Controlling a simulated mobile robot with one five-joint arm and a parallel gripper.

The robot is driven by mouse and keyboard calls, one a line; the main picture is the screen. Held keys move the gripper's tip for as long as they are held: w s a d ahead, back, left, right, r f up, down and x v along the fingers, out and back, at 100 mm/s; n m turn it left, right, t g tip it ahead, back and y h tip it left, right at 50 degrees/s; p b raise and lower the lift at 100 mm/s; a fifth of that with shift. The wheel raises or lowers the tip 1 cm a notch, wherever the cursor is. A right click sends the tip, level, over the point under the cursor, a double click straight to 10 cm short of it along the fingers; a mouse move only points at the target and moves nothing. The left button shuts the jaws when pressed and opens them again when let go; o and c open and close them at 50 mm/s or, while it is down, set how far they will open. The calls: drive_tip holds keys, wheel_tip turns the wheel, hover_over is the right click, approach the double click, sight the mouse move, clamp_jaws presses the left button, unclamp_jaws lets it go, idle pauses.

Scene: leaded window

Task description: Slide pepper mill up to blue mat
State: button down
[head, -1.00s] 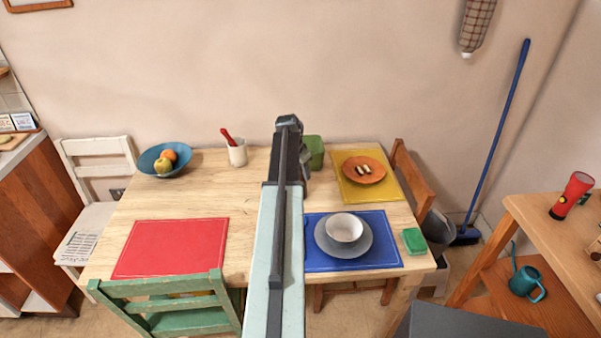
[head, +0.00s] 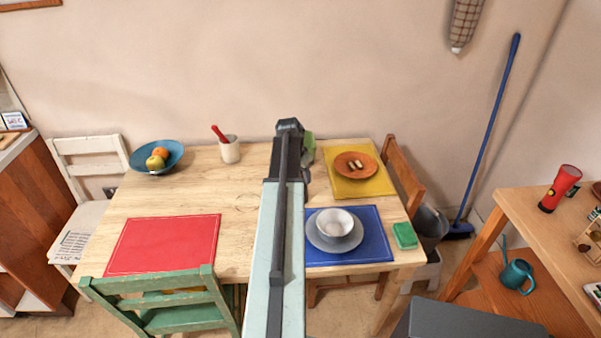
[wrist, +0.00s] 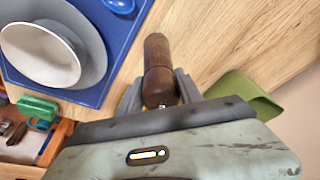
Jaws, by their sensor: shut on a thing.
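The pepper mill (wrist: 157,60) is dark brown wood and shows in the wrist view. My gripper (wrist: 158,90) is shut on it, one grey finger at each side. The blue mat (wrist: 117,38) lies to the left of the mill in the wrist view, with a strip of bare wood between them. In the head view the blue mat (head: 374,250) lies at the table's front right, its left part behind my arm.
A grey plate (head: 318,241) with a white bowl (head: 333,222) sits on the blue mat. A green sponge (head: 405,235) lies right of it. A yellow mat (head: 333,186) and a green container (head: 309,143) are farther back. Bare table (head: 200,185) lies left of my arm.

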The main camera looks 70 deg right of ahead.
drive_tip(key=shift+s+a, duration=0.15)
drive_tip(key=c, duration=0.7)
unclamp_jaws()
drive_tip(key=p+v, duration=0.7)
drive_tip(key=v, duration=0.1)
drive_tip(key=shift+p, duration=0.4)
drive_tip(key=shift+f, duration=0.1)
